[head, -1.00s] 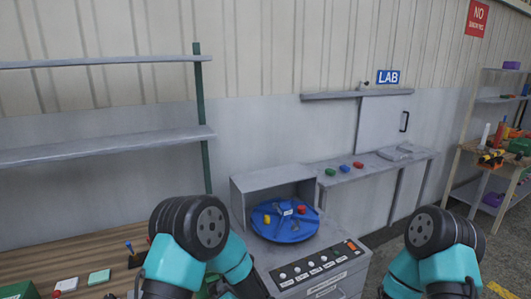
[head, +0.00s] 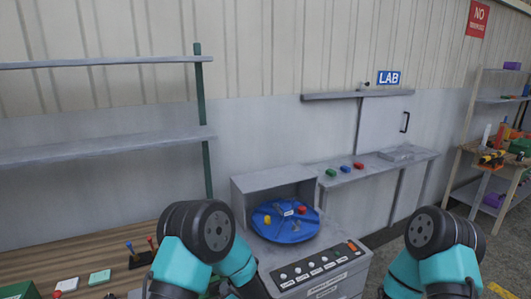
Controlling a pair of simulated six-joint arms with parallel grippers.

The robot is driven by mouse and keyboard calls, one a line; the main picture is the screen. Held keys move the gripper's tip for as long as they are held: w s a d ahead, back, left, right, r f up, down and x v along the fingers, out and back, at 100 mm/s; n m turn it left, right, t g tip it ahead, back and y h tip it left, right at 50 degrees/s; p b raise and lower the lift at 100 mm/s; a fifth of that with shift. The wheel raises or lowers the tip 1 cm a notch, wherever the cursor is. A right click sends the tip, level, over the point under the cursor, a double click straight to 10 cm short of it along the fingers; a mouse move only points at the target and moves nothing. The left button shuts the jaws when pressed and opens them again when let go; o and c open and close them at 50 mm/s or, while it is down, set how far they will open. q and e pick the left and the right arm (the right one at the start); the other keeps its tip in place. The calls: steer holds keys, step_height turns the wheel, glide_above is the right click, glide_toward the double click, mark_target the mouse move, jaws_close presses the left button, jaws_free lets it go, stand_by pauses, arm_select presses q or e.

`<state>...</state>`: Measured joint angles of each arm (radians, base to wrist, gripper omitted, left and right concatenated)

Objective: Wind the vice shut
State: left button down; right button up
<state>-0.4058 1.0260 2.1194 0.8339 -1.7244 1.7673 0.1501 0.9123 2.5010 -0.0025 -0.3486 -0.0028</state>
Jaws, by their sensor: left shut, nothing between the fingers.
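I cannot make out a vice in the head view; my left arm covers part of the bench at the bottom. My left gripper (head: 232,291) shows only as a dark bit low in the picture, below the arm's teal links, and is shut with nothing seen in it. My right arm stands at the lower right, and its gripper is out of the picture.
The wooden bench (head: 60,262) at the left holds a dark rack (head: 139,260) with blue and red handles. A blue turntable (head: 283,232) sits in a grey housing behind a button panel (head: 318,265). A grey shelf (head: 372,167) is on the wall.

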arm_select(q)
steer(key=shift+w+f, duration=0.55)
steer(key=shift+w, duration=0.05)
steer(key=shift+f, duration=0.3)
steer(key=shift+w+d, duration=0.25)
steer(key=shift+d, duration=0.15)
steer(key=shift+s+r, duration=0.1)
steer(key=shift+r, duration=0.1)
stand_by(0.3)
steer(key=v, duration=0.6)
steer(key=shift+f, duration=0.15)
steer(key=r, duration=0.1)
steer(key=s+a, duration=0.1)
steer(key=r, duration=0.1)
steer(key=shift+s+a+r, duration=0.25)
steer(key=shift+s+r, duration=0.1)
steer(key=shift+s, duration=0.05)
